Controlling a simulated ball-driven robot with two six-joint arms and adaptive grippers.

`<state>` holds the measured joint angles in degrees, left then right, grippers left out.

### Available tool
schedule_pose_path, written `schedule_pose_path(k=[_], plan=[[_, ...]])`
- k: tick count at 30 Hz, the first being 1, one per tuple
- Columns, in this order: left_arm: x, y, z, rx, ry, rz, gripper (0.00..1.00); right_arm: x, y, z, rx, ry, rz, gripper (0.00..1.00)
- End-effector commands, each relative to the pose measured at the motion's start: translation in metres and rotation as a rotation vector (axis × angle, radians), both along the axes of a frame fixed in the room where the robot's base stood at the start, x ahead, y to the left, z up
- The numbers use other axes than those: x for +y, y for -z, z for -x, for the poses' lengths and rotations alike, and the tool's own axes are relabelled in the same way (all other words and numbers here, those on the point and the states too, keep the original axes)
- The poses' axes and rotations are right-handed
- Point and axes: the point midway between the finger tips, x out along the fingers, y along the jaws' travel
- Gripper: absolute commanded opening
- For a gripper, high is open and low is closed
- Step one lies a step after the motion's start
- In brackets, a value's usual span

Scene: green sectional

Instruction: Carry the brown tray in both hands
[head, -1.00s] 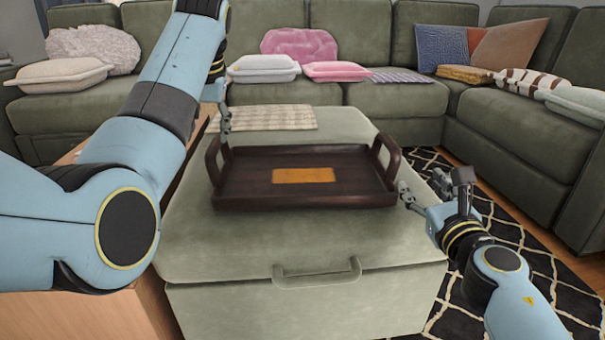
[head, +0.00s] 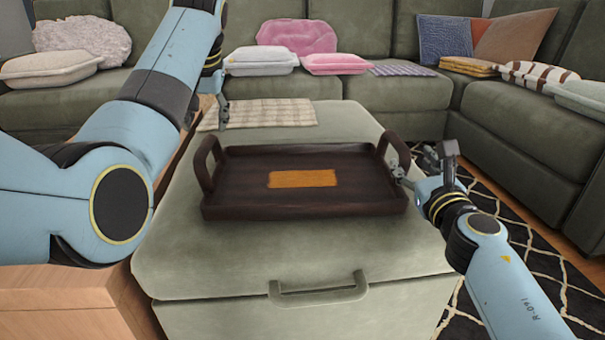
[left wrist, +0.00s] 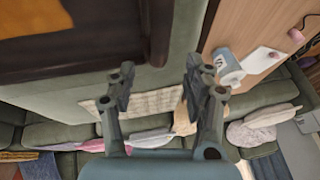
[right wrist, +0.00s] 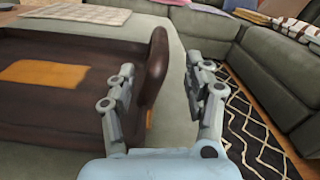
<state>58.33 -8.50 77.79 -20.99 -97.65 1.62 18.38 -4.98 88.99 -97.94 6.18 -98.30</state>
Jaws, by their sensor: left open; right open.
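The brown tray (head: 240,209) rests on the green ottoman, with an upright loop handle at each end and an orange patch (head: 302,179) on its floor. My right gripper (head: 412,166) is open at the tray's right handle (head: 398,152). In the right wrist view the handle (right wrist: 155,68) stands between the spread fingers, nearer the left one. My left gripper (head: 221,116) is open beyond the left handle (head: 204,160), towards the ottoman's back left. In the left wrist view the handle (left wrist: 159,30) is ahead of the gap between the open fingertips.
The green ottoman (head: 230,255) carries a woven mat (head: 270,114) behind the tray. A wooden table (head: 60,300) stands close on the left. A green sectional (head: 375,108) with cushions runs behind and right. A black patterned rug (head: 520,235) lies right of the ottoman.

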Motion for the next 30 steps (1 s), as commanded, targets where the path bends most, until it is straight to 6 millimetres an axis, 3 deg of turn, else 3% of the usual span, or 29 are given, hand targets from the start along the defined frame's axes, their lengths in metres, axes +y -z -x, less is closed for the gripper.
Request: schedule_pose_path(k=[6,12,29,30], plan=[[0.01,0.038,-0.014,0.004,-0.001,0.0,0.51,0.005,0.0,-0.042,0.0,0.0,-0.003,0.51],[0.014,0.058,-0.023,0.002,0.0,0.0,0.51,0.007,0.0,-0.064,0.001,-0.001,-0.003,0.51],[0.017,0.069,-0.027,0.001,-0.001,0.001,0.51,0.008,0.0,-0.076,0.001,0.0,0.0,0.51],[0.017,0.069,-0.027,0.001,-0.001,0.001,0.47,0.008,0.0,-0.076,0.001,0.0,0.0,0.47]])
